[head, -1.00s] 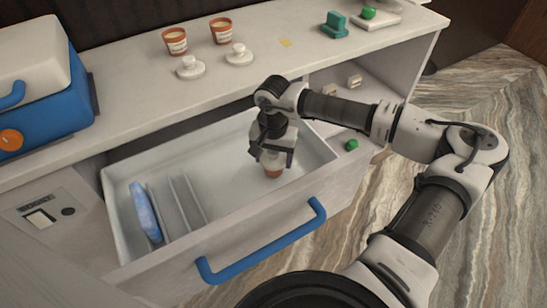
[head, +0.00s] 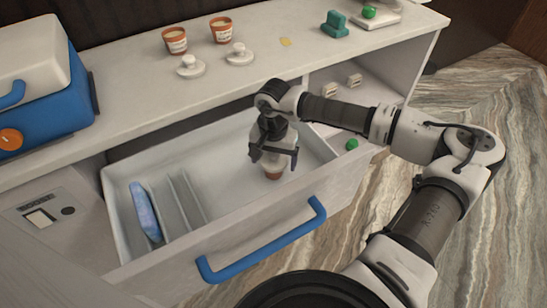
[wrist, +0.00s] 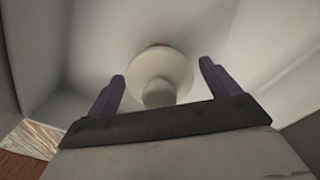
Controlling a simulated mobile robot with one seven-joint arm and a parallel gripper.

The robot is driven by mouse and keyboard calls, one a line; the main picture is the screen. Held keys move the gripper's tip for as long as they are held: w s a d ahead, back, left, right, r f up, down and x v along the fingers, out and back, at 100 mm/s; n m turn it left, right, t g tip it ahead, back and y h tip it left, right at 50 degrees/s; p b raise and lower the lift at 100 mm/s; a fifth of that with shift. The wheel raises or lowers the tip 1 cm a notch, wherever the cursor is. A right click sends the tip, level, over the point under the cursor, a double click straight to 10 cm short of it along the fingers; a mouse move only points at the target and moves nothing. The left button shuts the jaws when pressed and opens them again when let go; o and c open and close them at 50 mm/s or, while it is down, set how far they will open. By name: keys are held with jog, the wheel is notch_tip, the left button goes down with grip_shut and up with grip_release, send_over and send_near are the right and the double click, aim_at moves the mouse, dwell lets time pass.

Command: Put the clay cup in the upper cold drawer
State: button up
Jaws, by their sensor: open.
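A clay cup (head: 273,173) with a brown body stands in the right part of the pulled-out white drawer (head: 222,150). Its white lid with a round knob (wrist: 162,68) shows from above in the wrist view; the body is mostly hidden under it. My gripper (head: 273,156) is over the cup inside the drawer, pointing down. Its jaws are open, one finger on each side of the lid, with gaps visible in the wrist view (wrist: 162,72).
A blue ice pack (head: 144,210) and thin dividers (head: 188,197) are in the drawer's left part. The drawer has a blue handle (head: 262,250). Two clay cups (head: 221,30) and two white lids (head: 190,67) stand on the counter. A blue cooler (head: 45,100) is at left.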

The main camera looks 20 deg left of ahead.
notch_tip(320, 180, up, 12)
jog(key=shift+r+b, duration=0.1)
jog(key=shift+b, duration=0.55)
